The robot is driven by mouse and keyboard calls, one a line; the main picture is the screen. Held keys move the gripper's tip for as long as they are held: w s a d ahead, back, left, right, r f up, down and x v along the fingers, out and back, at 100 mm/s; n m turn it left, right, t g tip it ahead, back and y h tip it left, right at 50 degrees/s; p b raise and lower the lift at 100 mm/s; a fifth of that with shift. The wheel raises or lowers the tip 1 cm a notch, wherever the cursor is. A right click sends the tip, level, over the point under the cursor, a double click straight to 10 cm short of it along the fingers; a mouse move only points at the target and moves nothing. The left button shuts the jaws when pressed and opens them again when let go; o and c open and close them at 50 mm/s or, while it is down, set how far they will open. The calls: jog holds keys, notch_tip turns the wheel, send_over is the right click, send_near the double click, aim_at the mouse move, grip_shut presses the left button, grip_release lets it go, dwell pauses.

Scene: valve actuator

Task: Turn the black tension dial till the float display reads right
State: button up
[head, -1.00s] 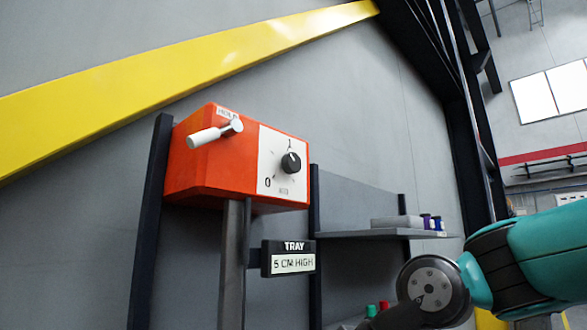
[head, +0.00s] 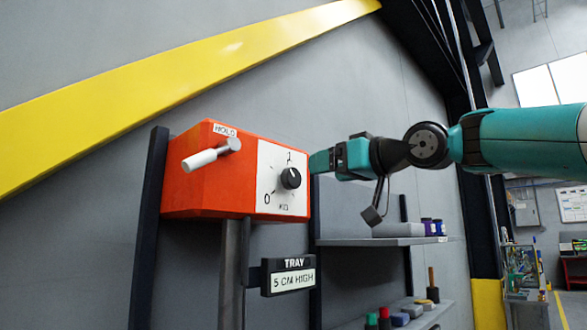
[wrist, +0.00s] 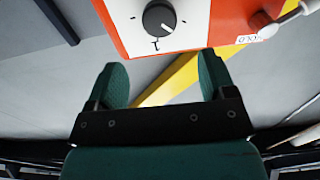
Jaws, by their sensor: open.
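The black dial (head: 290,178) sits on a white plate marked 0 and 1 on the front of an orange box (head: 208,178). In the wrist view the dial (wrist: 159,18) is at the top, upside down, just beyond and between my fingertips. My gripper (head: 318,162) is in the head view just right of the dial. It also shows in the wrist view (wrist: 160,85), open and empty, with its two green fingers apart and not touching the dial. The display (head: 291,278) below the box, labelled TRAY, reads 5 CM HIGH.
A white lever (head: 205,156) marked HOLD sticks out of the box's left side. A grey post (head: 232,270) carries the box. Shelves (head: 380,241) with small items stand at right, below my arm.

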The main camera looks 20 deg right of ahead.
aim_at(295, 176)
jog(key=p+x, duration=0.4)
jog(key=x, duration=0.5)
jog(key=shift+w+a+r, duration=0.15)
jog(key=shift+w+a, duration=0.05)
jog(key=shift+w, duration=0.1)
jog(key=shift+w+a+p, duration=0.15)
jog(key=shift+w+p, duration=0.15)
jog(key=shift+w, duration=0.05)
